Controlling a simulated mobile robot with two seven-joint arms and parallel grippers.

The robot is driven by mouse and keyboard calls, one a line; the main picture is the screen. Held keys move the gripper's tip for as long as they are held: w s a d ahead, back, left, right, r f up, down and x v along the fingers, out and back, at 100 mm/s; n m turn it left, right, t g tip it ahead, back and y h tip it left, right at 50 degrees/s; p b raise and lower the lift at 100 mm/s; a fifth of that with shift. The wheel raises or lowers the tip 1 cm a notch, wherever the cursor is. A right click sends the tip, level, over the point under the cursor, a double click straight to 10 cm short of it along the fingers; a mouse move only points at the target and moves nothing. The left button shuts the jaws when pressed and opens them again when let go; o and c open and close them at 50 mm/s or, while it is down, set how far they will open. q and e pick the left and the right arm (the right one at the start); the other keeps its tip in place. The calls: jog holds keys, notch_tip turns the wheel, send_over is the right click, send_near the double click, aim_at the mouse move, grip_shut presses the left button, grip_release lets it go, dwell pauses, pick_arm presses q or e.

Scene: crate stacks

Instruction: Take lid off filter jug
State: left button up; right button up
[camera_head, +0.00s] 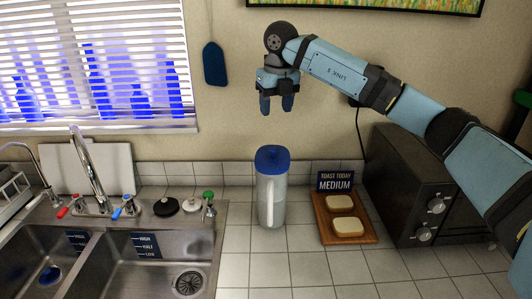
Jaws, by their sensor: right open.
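The filter jug (271,203) stands upright on the tiled counter, between the sink and a wooden board. It has a pale, translucent body. Its blue lid (272,157) sits on top of it. My right gripper (276,108) hangs above the jug, pointing down, with its two dark blue fingers apart and nothing between them. A clear gap separates the fingertips from the lid. My left gripper is not in view.
A double sink (145,262) with faucets lies to the left. A wooden board (323,220) with two bread slices (348,227) and a sign (335,181) lies right of the jug. A dark toaster oven (405,195) stands further right. Counter in front of the jug is clear.

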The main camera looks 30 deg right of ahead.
jog(key=p, duration=0.1)
send_over(273, 149)
jog(key=s, duration=0.1)
notch_tip(273, 149, down, 7)
jog(key=shift+f, duration=0.1)
jog(key=shift+w+f, duration=0.1)
jog(key=shift+f, duration=0.45)
jog(key=shift+f+p, duration=0.3)
jog(key=shift+f, duration=0.05)
jog(key=f, duration=0.2)
jog(key=f+p, duration=0.1)
jog(key=f, duration=0.1)
jog(key=shift+w+f, duration=0.1)
jog(key=shift+w, duration=0.2)
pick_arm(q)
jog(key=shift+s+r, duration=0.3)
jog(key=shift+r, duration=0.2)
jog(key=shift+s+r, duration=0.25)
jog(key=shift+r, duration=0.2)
pick_arm(e)
grip_shut()
